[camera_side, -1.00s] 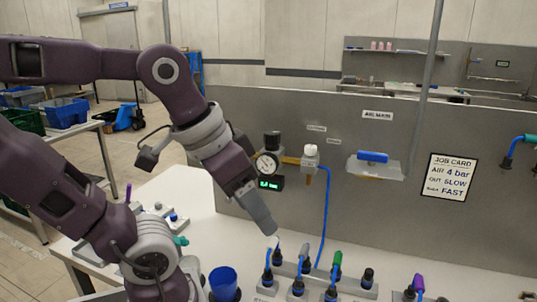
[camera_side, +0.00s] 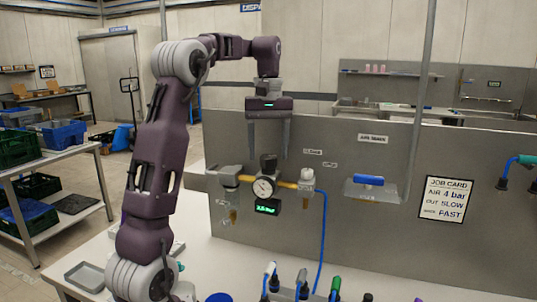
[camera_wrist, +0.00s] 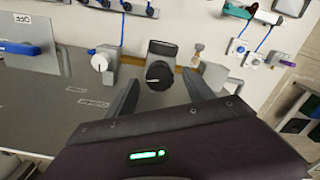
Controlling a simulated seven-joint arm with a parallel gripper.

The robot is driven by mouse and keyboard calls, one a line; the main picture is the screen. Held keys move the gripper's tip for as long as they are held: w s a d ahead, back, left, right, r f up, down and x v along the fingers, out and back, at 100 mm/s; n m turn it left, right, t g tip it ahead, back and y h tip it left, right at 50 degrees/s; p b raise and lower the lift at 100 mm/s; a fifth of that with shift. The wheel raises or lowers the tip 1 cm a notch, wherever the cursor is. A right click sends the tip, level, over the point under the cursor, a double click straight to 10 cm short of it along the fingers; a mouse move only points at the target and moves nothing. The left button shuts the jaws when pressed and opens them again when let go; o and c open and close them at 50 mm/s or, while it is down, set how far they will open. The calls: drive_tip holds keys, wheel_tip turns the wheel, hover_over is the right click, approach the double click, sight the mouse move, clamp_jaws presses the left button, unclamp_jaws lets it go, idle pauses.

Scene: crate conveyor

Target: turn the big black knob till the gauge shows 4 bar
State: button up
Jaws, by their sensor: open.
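The big black knob (camera_side: 268,162) sits on top of the air regulator on the grey panel. In the wrist view the knob (camera_wrist: 159,76) lies between the two fingers. The round gauge (camera_side: 264,188) is just below the knob, with a white face and a dark needle. Under it is a small readout (camera_side: 267,207) with green digits, too small to read surely. My gripper (camera_side: 269,152) points down with its fingers apart, above or around the top of the knob. I cannot tell whether a finger touches it. The gripper (camera_wrist: 160,84) is empty.
A white knob (camera_side: 307,175) stands close right of the regulator, and a grey fitting (camera_side: 229,172) close left. A blue hose (camera_side: 323,240) hangs down.

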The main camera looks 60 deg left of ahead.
drive_tip(key=shift+f, duration=0.7)
clamp_jaws()
drive_tip(key=shift+m, duration=0.3)
drive_tip(key=m, duration=0.3)
drive_tip(key=shift+m, duration=2.5)
unclamp_jaws()
